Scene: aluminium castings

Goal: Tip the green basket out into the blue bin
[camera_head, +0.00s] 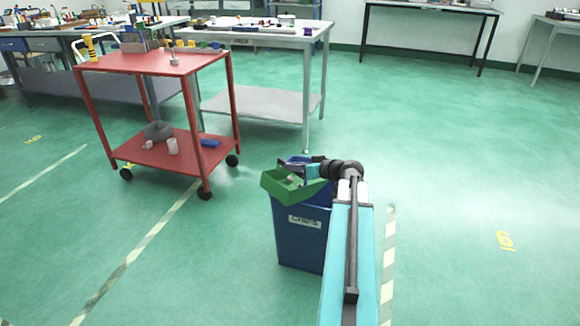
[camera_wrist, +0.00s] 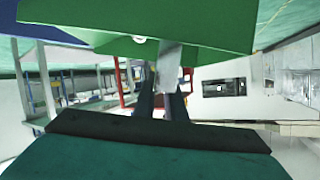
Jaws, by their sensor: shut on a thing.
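The green basket (camera_head: 283,187) is held over the top of the blue bin (camera_head: 301,238) in the head view. It looks tilted, and a small pale piece (camera_head: 292,179) shows inside it. The bin's contents are hidden.
A red two-shelf trolley (camera_head: 160,62) on castors stands to the left, with small items on both shelves. A grey workbench (camera_head: 252,32) stands behind it. The green floor to the right is free.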

